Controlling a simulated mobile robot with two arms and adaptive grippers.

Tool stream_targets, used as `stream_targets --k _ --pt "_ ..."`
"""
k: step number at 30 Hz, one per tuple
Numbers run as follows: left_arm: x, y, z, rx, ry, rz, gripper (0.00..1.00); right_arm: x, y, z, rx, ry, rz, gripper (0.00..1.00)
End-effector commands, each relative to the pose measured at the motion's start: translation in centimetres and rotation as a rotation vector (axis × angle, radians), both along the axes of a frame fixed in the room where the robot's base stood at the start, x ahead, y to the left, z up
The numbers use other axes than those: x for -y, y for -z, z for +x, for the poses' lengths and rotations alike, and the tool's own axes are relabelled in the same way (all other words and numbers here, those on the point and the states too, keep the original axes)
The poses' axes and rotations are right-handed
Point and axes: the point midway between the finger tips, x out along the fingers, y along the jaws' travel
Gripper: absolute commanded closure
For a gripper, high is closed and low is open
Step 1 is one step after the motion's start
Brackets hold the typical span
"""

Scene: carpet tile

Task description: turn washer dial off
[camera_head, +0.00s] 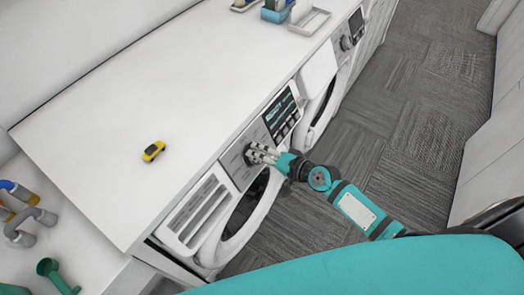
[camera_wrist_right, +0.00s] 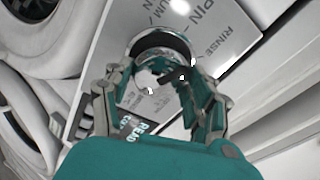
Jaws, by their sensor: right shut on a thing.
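The near washer's silver dial (camera_wrist_right: 163,44) is on its front control panel, with printed words such as SPIN and RINSE around it in the right wrist view. My right gripper (camera_head: 256,153) reaches the panel in the head view. In the right wrist view my right gripper (camera_wrist_right: 165,80) has its fingers around the dial and is shut on it. The fingers hide part of the dial. The near washer (camera_head: 210,215) has a round door below the panel and a lit display (camera_head: 281,112) beside the dial. My left gripper is not in view.
A white countertop (camera_head: 120,125) runs above the machines, with a yellow toy car (camera_head: 153,151) on it. A second machine (camera_head: 318,85) stands farther along. Trays and a blue box (camera_head: 277,12) sit at the far end. Grey carpet floor (camera_head: 400,130) is clear to the right.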

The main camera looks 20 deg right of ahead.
Motion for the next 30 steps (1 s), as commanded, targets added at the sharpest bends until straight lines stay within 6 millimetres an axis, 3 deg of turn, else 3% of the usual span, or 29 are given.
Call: stream_targets --k 18,30 --pt "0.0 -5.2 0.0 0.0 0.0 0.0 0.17 0.0 -0.3 0.0 -0.322 0.27 0.412 0.76" --pt "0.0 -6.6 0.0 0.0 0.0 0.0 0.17 0.0 0.0 -0.1 -0.502 0.418 0.646 0.76"
